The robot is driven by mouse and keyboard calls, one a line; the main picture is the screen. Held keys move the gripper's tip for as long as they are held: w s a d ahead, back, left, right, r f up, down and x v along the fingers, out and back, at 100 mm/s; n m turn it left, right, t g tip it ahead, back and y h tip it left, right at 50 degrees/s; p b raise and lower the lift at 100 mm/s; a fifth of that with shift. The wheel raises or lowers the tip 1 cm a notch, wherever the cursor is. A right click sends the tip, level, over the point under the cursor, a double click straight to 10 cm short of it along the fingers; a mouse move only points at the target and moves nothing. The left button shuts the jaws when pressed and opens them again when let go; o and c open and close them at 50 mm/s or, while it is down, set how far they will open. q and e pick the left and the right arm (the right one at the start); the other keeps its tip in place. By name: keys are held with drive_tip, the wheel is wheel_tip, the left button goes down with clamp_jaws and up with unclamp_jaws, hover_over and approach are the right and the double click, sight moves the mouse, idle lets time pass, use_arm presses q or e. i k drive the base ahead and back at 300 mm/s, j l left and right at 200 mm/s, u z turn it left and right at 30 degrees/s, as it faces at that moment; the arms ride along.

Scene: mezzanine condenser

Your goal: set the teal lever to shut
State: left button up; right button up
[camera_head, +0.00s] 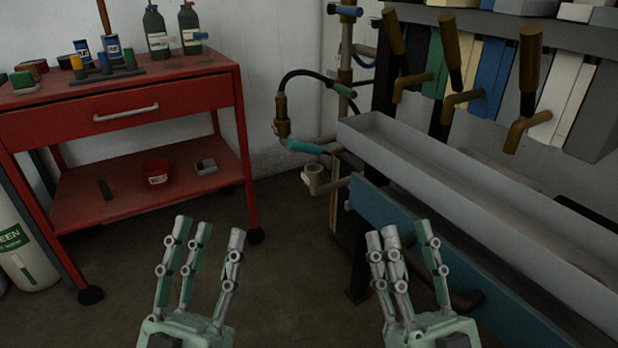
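A teal lever (305,146) sticks out to the right from the brass valve (282,122) on the pipework at mid-picture. It lies nearly level, tilted slightly down to the right. A second, green handle (344,90) sits higher up, at the end of a black hose. My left gripper (209,232) is open and empty in front of the red cart, below and left of the teal lever. My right gripper (403,232) is open and empty in front of the trough, below and right of the lever. Neither gripper touches anything.
A red cart (170,95) with bottles and small items stands at the left. A long grey trough (470,200) with a blue side beam (410,235) runs along the right, below several brown-handled taps. Bare floor (290,260) lies between cart and trough.

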sight(305, 147)
drive_tip(key=i+j+z, duration=0.25)
drive_tip(key=j, duration=0.2)
drive_tip(key=j+z, duration=0.3)
drive_tip(key=i+j+z, duration=0.1)
drive_tip(key=j+z, duration=0.15)
drive_tip(key=j, duration=0.35)
